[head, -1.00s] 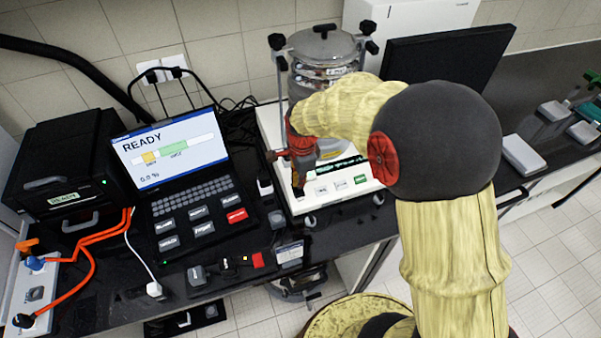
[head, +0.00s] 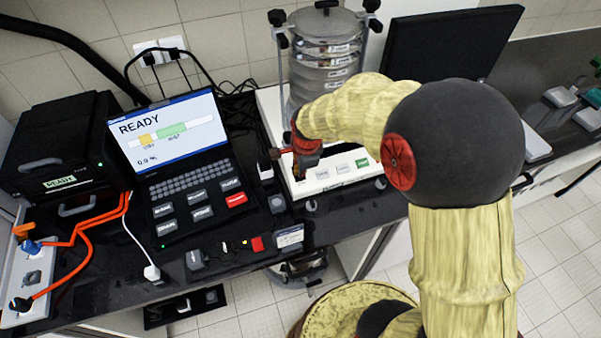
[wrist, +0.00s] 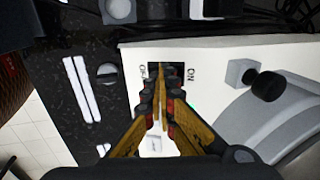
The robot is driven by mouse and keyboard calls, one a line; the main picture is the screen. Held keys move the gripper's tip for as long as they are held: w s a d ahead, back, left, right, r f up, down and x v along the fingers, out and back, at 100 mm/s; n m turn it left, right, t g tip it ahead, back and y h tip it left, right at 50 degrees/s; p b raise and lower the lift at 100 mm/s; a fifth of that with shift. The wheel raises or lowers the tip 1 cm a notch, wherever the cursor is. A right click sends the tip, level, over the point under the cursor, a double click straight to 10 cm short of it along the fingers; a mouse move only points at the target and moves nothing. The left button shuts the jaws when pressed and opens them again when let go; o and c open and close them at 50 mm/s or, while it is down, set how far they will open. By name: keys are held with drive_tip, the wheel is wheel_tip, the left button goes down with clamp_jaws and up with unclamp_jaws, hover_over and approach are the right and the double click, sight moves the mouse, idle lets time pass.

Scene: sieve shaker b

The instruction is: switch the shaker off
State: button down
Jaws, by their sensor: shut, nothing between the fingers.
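In the head view, my gripper (head: 301,178) is over the base's front left corner.
A laptop (head: 180,150) reading READY stands left of the shaker, beside a black box (head: 60,150). White buttons and a green button (head: 361,163) are on the base's front. A dark monitor (head: 450,45) stands behind my arm. Cables and small items lie on the black bench.

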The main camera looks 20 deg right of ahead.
drive_tip(key=shift+s+f+t+b, duration=0.3)
drive_tip(key=shift+f+t+b, duration=0.05)
drive_tip(key=shift+f+t, duration=0.05)
drive_tip(key=shift+r, duration=0.1)
drive_tip(key=shift+w, duration=0.1)
drive_tip(key=shift+w+r, duration=0.4)
drive_tip(key=shift+w, duration=0.3)
